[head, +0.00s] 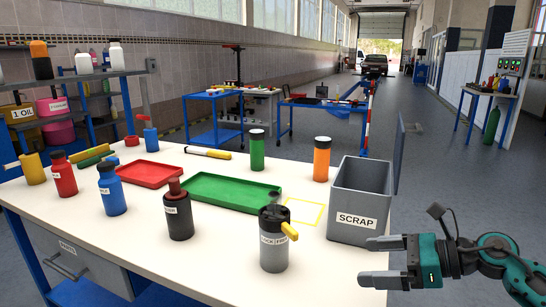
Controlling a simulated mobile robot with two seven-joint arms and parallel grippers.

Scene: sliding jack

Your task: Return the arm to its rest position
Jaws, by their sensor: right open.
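My right gripper (368,262) is at the lower right, its two grey fingers apart with nothing between them. It points left, just in front of the grey SCRAP bin (345,235) in the picture, near the table's right edge. A grey cylinder (274,256) with a black top, a yellow lever and a white label stands upright to the left of the gripper, apart from it. A yellow square outline (321,215) is marked on the white table (236,272) beside the bin and looks empty. My left gripper is out of view.
A black bottle (179,218), a blue bottle (112,195) and a red bottle (64,180) stand at left. A green tray (215,204) and a red tray (146,182) lie mid-table. Green (257,151) and orange (322,165) containers stand behind. Open floor lies to the right.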

